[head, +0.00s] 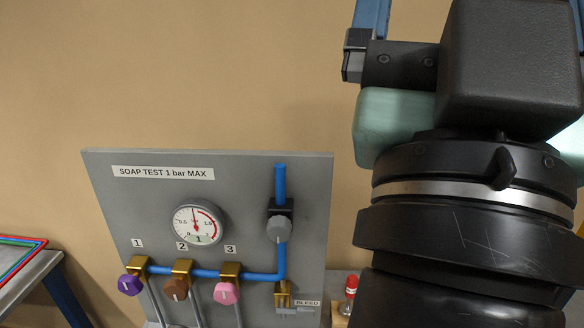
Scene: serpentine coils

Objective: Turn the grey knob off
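The grey knob (278,229) sits on a dark valve block on the upright stretch of blue pipe (280,182), at the right of the grey panel (120,200). Its setting is too small to read. The dial gauge (198,226) is at the panel's middle, its needle pointing nearly straight up, a little left. My arm's dark wrist end fills the right side of the head view, to the right of the panel and apart from the knob. My gripper's fingertips do not show clearly, so I cannot see its opening or anything held.
Purple (130,284), brown (176,289) and pink (227,293) knobs sit on brass valves along the lower blue pipe. A brass bleed fitting (283,297) is below the grey knob. A red-capped bottle (350,288) stands right of the panel. A table (30,268) is at left.

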